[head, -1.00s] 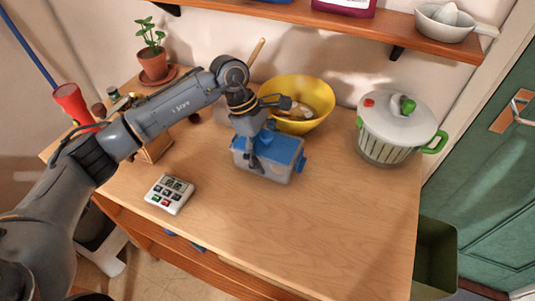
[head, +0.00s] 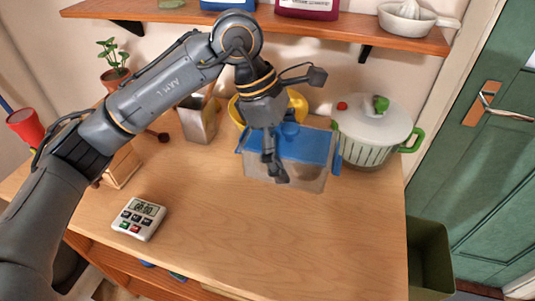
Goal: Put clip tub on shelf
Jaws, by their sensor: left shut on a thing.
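The clip tub (head: 312,147) is a clear box with a blue lid and blue side clips, near the middle of the head view. My left gripper (head: 274,158) comes down over it from above and is shut on it, with one finger in front of the lid and near wall. The tub looks raised above the worktop, in front of the yellow bowl, and roughly level. The wooden shelf (head: 345,30) runs along the wall at the top. My right gripper is out of view.
A lidded pot (head: 372,125), yellow bowl (head: 298,103), metal holder (head: 199,122), plant (head: 115,72) and timer (head: 140,218) are on the worktop (head: 300,235).

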